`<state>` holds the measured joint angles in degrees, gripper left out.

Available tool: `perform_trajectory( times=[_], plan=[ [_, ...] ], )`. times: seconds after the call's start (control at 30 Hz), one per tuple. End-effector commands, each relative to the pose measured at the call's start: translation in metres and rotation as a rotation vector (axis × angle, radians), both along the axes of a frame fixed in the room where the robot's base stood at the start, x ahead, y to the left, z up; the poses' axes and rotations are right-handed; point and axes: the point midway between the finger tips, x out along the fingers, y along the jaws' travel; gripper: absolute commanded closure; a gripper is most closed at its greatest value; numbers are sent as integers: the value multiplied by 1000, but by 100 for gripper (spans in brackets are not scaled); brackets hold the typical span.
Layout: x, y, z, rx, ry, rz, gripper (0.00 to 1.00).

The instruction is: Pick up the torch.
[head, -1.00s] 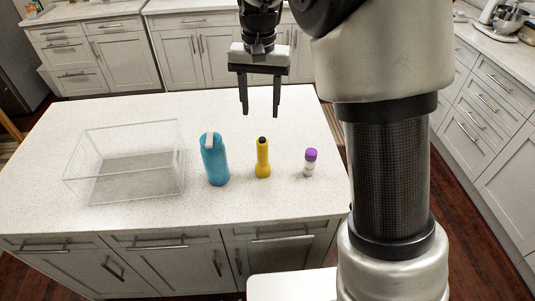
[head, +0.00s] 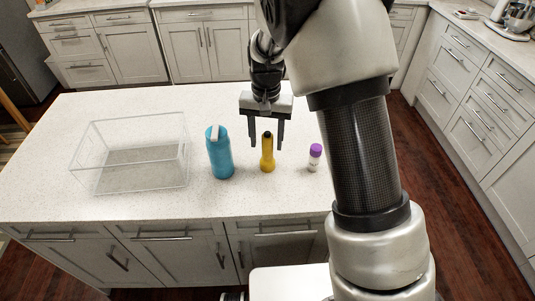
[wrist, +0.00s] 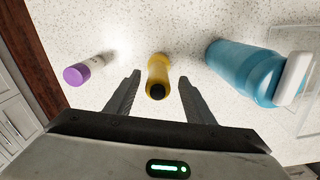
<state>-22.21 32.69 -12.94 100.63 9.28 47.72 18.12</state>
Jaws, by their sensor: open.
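The yellow torch (head: 267,156) stands upright on the white counter, its dark end up, between a blue bottle and a small purple-capped bottle. My gripper (head: 266,146) is open and empty, pointing down over the torch. In the wrist view the torch (wrist: 158,75) shows between and beyond my two open fingers (wrist: 158,88), without visible contact. I cannot tell exactly how far the fingertips are from it in depth.
The blue bottle (head: 219,153) stands close on the torch's left. The purple-capped bottle (head: 315,158) stands on its right. A clear open box (head: 186,160) is on the left of the counter (head: 60,125). The counter's front edge is close to the torch.

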Motion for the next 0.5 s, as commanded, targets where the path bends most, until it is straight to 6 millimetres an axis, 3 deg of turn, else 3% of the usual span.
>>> perform_trajectory(
  times=[0.23,0.5],
  plan=[
    [-4,-3,-36,-1,2,-1,51],
    [-3,-2,-41,0,1,0,51]
  ],
)
